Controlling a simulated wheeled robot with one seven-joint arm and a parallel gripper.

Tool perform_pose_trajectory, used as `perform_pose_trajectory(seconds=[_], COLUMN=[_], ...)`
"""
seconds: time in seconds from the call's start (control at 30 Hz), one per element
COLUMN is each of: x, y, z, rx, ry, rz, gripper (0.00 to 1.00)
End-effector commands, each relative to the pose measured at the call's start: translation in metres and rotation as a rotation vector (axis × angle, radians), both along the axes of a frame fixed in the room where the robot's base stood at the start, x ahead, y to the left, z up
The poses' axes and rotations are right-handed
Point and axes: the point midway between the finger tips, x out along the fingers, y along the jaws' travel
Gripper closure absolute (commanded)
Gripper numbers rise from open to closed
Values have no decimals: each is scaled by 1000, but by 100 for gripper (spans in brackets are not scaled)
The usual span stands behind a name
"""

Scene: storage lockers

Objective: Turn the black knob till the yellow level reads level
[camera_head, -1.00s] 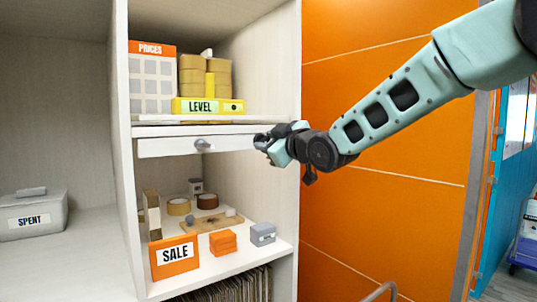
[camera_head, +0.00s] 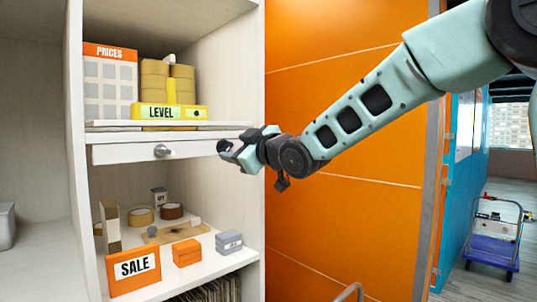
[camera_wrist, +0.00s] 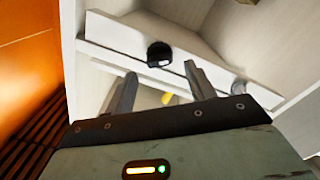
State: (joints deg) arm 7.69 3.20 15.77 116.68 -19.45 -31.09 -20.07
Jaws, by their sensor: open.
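The black knob (camera_wrist: 159,53) sits on the front of a white drawer-like board in the wrist view. My gripper (camera_wrist: 159,70) is open, with its two fingers apart and pointing towards that knob. The knob appears in line with the gap, and I see no contact. In the head view my gripper (camera_head: 225,150) is at the right end of the board, where it seems to hide the black knob. The yellow level (camera_head: 158,112), marked LEVEL, lies on the shelf above the board. Its bubble is too small to read.
A grey knob (camera_head: 163,150) is on the same board, left of my gripper. Below, the lower shelf holds a SALE box (camera_head: 134,268), an orange block (camera_head: 187,252) and tape rolls. An orange panel (camera_head: 340,225) stands at right. A blue cart (camera_head: 492,250) is farther off.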

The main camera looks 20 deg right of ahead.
Motion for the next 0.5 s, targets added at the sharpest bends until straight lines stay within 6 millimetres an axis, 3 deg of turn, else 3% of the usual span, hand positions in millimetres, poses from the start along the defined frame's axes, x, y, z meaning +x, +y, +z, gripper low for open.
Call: perform_pose_trajectory(seconds=[0.5], x=[-109], y=[-34], z=[-1], rx=[-2], ry=[-3], rz=[0], gripper=[45])
